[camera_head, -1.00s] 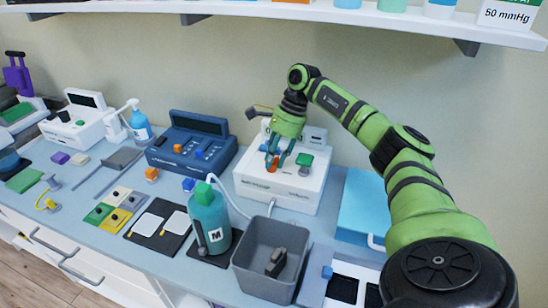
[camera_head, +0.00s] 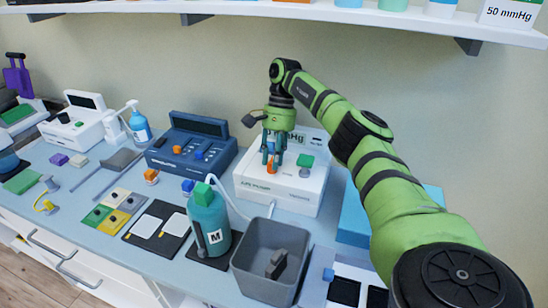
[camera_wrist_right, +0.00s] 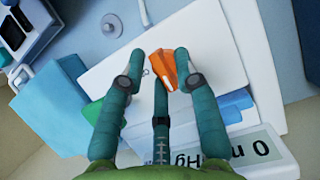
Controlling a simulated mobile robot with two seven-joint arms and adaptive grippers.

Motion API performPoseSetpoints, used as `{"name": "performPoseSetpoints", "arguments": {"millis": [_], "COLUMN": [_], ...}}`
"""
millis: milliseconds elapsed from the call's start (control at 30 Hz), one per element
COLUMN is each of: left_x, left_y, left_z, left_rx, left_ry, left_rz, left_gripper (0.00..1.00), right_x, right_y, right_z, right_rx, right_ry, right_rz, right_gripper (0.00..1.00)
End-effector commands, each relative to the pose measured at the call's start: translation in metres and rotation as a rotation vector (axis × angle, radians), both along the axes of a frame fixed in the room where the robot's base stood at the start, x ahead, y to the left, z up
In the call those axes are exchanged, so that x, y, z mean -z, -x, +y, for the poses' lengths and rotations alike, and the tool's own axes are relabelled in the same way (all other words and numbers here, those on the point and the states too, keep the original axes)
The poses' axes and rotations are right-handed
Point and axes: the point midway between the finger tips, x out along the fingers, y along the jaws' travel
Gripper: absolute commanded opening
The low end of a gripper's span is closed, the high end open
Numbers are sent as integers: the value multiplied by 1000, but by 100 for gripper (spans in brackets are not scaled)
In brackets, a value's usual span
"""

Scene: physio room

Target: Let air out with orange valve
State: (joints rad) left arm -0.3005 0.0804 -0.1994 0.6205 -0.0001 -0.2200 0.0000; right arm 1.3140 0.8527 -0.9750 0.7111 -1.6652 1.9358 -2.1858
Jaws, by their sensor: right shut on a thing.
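The white pump unit (camera_head: 285,190) stands on the counter against the wall. Its orange valve (camera_head: 271,168) is on the top, left of a green knob (camera_head: 305,160). My right gripper (camera_head: 271,163) points down from above and is shut on the orange valve. In the right wrist view the orange valve (camera_wrist_right: 166,68) shows between the fingertips, with the green knob (camera_wrist_right: 93,112) to the left and a blue part (camera_wrist_right: 230,106) to the right. The unit's display (camera_wrist_right: 240,150) shows a 0 and part of "mmHg". My left gripper is out of view.
A teal bottle marked M (camera_head: 208,222) and a grey bin (camera_head: 268,285) stand in front of the unit. A dark blue device (camera_head: 190,150) is to its left, a light blue box (camera_head: 357,215) to its right. A shelf (camera_head: 350,14) hangs above.

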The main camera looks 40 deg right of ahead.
Motion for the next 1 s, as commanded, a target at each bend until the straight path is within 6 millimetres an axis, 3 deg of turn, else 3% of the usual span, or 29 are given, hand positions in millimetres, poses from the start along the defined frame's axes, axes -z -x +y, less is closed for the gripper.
{"name": "performPoseSetpoints", "arguments": {"millis": [500,533,867,1000], "left_x": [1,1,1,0], "left_y": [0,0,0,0], "left_z": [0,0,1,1], "left_rx": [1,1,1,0], "left_ry": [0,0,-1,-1], "left_rz": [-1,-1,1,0], "left_gripper": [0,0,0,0], "right_x": [2,2,0,-10], "right_y": [1,1,0,0], "right_z": [0,0,0,0], "right_rx": [-21,-21,-18,-19], "right_ry": [1,1,0,0], "right_rz": [8,8,2,1], "right_gripper": [0,41,41,41]}}
